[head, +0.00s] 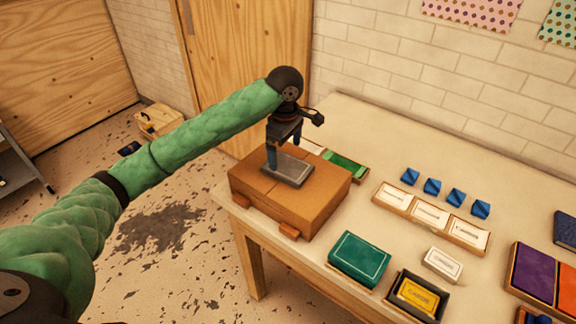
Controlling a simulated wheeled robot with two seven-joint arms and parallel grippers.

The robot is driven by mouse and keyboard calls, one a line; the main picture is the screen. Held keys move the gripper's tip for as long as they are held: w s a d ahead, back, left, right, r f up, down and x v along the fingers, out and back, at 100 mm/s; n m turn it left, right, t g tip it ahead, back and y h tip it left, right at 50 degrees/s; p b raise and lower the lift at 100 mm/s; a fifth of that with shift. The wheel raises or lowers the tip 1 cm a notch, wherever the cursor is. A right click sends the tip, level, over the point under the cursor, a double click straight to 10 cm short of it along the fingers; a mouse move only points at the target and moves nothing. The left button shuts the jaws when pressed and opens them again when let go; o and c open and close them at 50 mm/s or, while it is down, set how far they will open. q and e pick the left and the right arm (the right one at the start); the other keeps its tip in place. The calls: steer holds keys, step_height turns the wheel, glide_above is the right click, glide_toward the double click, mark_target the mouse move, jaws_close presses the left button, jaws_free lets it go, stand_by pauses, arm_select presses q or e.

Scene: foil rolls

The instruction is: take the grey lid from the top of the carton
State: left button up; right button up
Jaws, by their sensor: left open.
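The brown carton (251,187) stands at the table's left corner. The grey lid (289,172) is a flat rectangular plate lying on the carton's top. My left gripper (284,158) is open and points down over the lid, its blue-tipped fingers at the lid's far and left side. Whether the fingers touch the lid I cannot tell. My right gripper is not in view.
A tray with a green item (345,162) sits behind the carton. Several blue pieces (432,187) and a tray of white cards (430,214) lie to the right. A green box (358,258) and a yellow card box (417,297) are near the front edge.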

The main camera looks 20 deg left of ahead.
mark_target(285, 165)
arm_select(q)
steer(key=shift+w+f, duration=0.1)
steer(key=shift+f, duration=0.1)
steer(key=shift+a+f+p, duration=0.1)
steer(key=shift+f+p, duration=0.55)
steer(key=shift+w+f+p, duration=0.1)
steer(key=shift+f+p, duration=0.45)
steer(key=shift+f, duration=1.3)
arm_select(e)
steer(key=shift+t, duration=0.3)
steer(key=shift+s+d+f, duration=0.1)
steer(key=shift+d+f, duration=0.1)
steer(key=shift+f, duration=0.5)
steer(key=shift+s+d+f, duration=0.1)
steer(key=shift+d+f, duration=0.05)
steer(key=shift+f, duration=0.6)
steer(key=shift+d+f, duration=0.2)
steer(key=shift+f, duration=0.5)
arm_select(q)
steer(key=c, duration=0.9)
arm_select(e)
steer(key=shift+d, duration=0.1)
